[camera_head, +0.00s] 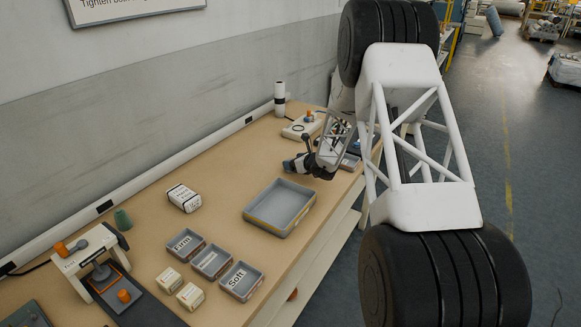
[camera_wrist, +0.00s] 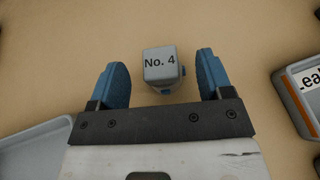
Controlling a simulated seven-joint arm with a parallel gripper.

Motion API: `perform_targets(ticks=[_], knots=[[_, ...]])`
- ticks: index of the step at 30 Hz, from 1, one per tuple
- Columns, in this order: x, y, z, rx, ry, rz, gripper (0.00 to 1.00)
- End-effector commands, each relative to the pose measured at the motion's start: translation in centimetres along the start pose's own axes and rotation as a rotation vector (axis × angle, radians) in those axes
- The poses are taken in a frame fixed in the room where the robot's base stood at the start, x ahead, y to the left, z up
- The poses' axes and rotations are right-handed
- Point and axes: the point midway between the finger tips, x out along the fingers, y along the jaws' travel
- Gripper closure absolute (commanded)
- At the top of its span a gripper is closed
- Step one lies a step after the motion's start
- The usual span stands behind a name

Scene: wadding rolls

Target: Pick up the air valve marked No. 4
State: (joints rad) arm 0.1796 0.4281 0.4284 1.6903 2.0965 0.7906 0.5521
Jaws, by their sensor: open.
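The air valve marked No. 4 (camera_wrist: 160,65) shows in the wrist view as a small grey block with dark lettering on its upper face and blue bits at its lower edge. It rests on the tan bench top. My gripper (camera_wrist: 164,80) is open, with one blue finger on each side of the valve and gaps between them. The valve lies near the fingertips, and I cannot tell the height between them. In the head view my gripper (camera_head: 296,166) is over the bench beyond the large grey tray, and the valve cannot be made out there.
The grey tray (camera_head: 293,231) stands nearest my gripper, and a tray edge (camera_wrist: 30,146) shows at lower left in the wrist view. A labelled bin (camera_wrist: 290,82) is at right. Small bins marked Firm (camera_head: 203,255) and Soft (camera_head: 259,289) stand on the bench. Bare bench surrounds the valve.

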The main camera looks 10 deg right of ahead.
Motion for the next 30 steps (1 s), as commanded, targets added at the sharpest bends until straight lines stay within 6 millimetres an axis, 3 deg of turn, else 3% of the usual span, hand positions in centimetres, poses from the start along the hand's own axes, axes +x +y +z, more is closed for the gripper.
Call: perform_targets(ticks=[13,30], knots=[[3.8,0.0,0.2,0.000,0.000,0.000,0.27],[4.1,0.0,0.2,0.000,0.000,-0.001,0.27]])
